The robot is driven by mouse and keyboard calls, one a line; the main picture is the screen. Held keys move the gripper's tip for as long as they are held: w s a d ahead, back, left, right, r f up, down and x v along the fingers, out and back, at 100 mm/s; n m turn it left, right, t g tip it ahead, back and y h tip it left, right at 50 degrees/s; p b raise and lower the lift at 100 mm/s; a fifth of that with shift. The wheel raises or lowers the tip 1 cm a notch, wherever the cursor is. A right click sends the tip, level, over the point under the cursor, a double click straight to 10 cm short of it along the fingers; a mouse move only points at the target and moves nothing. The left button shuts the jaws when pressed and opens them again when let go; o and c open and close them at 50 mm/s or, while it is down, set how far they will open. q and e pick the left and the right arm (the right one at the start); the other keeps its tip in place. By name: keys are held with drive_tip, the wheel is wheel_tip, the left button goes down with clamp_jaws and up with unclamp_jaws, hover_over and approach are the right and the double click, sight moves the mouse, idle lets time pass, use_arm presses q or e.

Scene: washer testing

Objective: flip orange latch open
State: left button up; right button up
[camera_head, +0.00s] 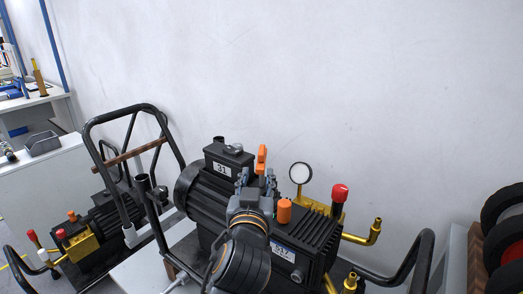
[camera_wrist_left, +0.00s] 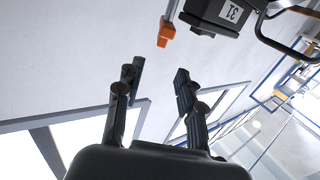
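The orange latch (camera_head: 262,158) stands upright on the pump labelled 31, right of its black box (camera_head: 229,160). My left gripper (camera_head: 256,180) is just below and in front of the latch in the head view, its fingers pointing up toward it. In the left wrist view the gripper (camera_wrist_left: 157,78) is open with nothing between its fingers. The latch (camera_wrist_left: 166,32) shows beyond the fingertips there, apart from them, roughly in line with the gap. The latch's base is partly hidden in the head view by my gripper. My right gripper is not in view.
Close around the gripper are an orange cap (camera_head: 284,212), a round gauge (camera_head: 301,173), a red-topped valve (camera_head: 339,193) and a brass pipe (camera_head: 366,235). A black tubular handle (camera_head: 137,110) rises at left. A second pump (camera_head: 100,215) stands there. The wall side above is clear.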

sight(263, 145)
use_arm(q)
drive_tip(key=w, duration=0.4)
drive_tip(key=w+p, duration=0.1)
drive_tip(key=w, duration=0.4)
drive_tip(key=w+d, duration=0.1)
drive_tip(key=w, duration=0.3)
drive_tip(key=shift+w+f+p, duration=0.15)
drive_tip(key=shift+w+p, duration=0.15)
drive_tip(key=shift+p, duration=0.05)
clamp_jaws()
